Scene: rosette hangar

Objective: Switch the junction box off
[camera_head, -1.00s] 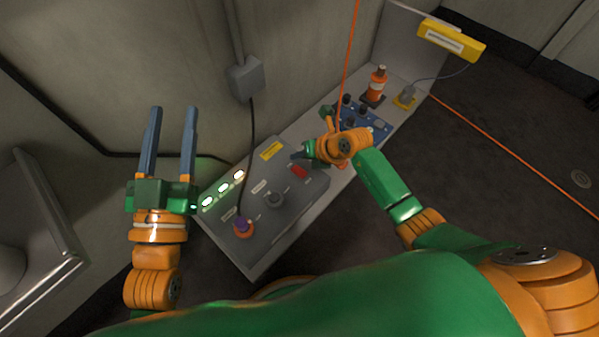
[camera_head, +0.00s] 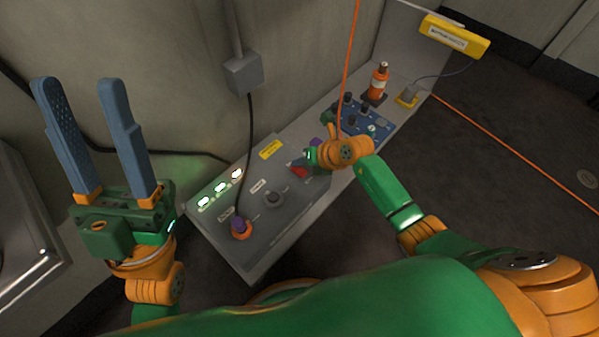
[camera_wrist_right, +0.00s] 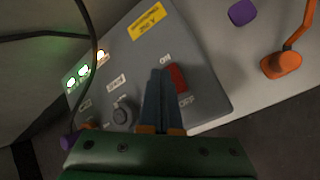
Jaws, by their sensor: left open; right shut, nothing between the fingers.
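The grey junction box (camera_head: 277,225) lies on the bench, with lit lamps (camera_head: 220,188) along its far left edge. Its red switch (camera_wrist_right: 177,78) sits between the ON and OFF labels in the right wrist view. In the head view the red switch (camera_head: 299,171) is partly covered by my right gripper (camera_head: 300,166). The right gripper (camera_wrist_right: 160,72) is shut and empty, its fingertips right beside the switch's left side; I cannot tell whether they touch. My left gripper (camera_head: 78,80) is open and empty, left of the box and away from it.
A round knob (camera_head: 273,198) and a purple-and-orange plug (camera_head: 240,229) with a black cable are on the box. Behind my right gripper are a blue panel with black knobs (camera_head: 367,118) and an orange bottle-like object (camera_head: 377,82). An orange cord (camera_head: 352,55) hangs near my right wrist.

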